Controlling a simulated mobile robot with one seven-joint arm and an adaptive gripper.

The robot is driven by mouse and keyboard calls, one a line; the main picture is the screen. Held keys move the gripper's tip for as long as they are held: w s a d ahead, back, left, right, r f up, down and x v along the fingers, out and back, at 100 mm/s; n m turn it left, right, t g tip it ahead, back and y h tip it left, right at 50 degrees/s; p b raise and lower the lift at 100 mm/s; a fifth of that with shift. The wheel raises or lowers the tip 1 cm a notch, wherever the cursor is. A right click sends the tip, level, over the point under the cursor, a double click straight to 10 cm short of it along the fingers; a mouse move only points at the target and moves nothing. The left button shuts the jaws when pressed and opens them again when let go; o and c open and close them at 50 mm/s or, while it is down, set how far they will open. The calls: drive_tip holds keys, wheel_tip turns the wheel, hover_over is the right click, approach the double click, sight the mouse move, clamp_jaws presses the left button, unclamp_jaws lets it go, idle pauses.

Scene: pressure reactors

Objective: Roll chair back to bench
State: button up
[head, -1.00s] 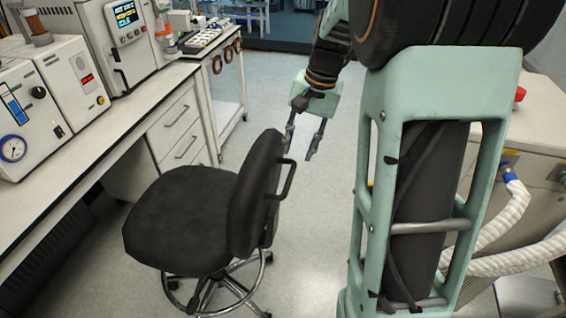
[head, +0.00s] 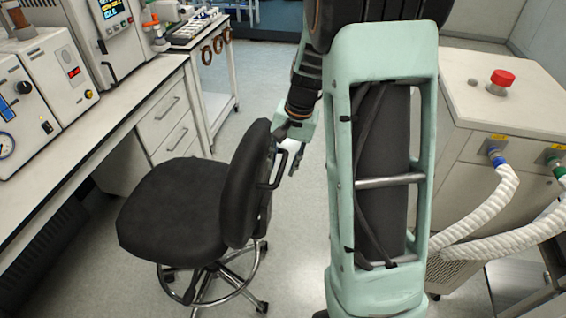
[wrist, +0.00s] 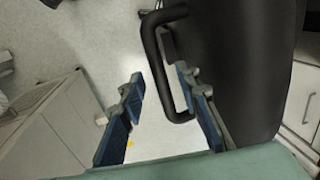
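The black chair (head: 172,212) stands on its wheeled base beside the bench (head: 100,130), with its backrest (head: 243,185) on the side toward my arm. A black loop handle (head: 280,168) sticks out from the back of the backrest. My gripper (head: 296,158) is just behind the backrest, partly hidden by it and the handle. In the wrist view, my gripper (wrist: 160,108) is open, and the handle (wrist: 160,65) reaches into the space between its fingers, nearer the right finger. Whether it touches that finger I cannot tell.
A white cabinet (head: 490,110) with a red button and thick white hoses (head: 475,215) stands at the right. Lab instruments (head: 50,85) sit on the bench. A trolley (head: 215,85) is at the back. Grey floor shows between chair and cabinet.

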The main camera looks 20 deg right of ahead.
clamp_jaws()
